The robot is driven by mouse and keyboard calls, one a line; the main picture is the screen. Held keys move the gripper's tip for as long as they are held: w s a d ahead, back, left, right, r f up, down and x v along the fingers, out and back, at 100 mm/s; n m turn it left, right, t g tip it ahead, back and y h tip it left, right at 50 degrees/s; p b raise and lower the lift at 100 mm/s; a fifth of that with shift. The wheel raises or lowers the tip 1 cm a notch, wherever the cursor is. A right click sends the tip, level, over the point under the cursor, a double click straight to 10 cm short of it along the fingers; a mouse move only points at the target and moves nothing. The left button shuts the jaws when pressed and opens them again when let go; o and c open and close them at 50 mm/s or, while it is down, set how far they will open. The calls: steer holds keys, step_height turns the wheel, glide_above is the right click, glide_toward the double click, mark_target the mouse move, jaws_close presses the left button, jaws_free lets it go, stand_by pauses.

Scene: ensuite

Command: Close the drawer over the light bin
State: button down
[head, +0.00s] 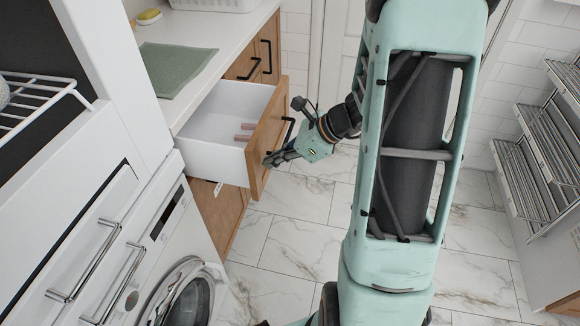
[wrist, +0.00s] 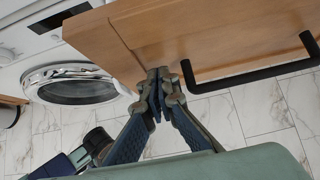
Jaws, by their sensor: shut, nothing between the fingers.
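The drawer (head: 225,110) is pulled well out from the wooden cabinet, with white inner walls and a wooden front panel (head: 265,137). Some small pinkish things (head: 244,132) lie inside it. A black bar handle (wrist: 255,75) is fixed on the front and shows to the right in the wrist view. My gripper (head: 272,160) is shut and empty, at the outer face of the front panel near its lower near corner. In the wrist view the shut fingertips (wrist: 158,75) are at the panel's edge; I cannot tell whether they touch. I cannot make out a light bin.
A washing machine (head: 180,255) with a round door stands at the near left, beside the drawer. A counter (head: 200,85) above holds a green cloth (head: 172,68) and a yellow sponge (head: 149,16). Wire racks (head: 545,150) stand at the right. The marble-tiled floor (head: 300,215) is clear.

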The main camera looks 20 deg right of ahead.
mark_target(193, 145)
steer(key=w+a, duration=0.4)
steer(key=a, duration=0.2)
steer(key=w+a, duration=0.4)
steer(key=a, duration=0.2)
steer(key=w+a+p, duration=0.1)
steer(key=w+a, duration=0.3)
steer(key=a, duration=0.1)
steer(key=shift+a, duration=0.4)
steer(key=shift+w+a+r, duration=0.1)
steer(key=shift+a+r, duration=0.1)
steer(key=shift+a, duration=0.05)
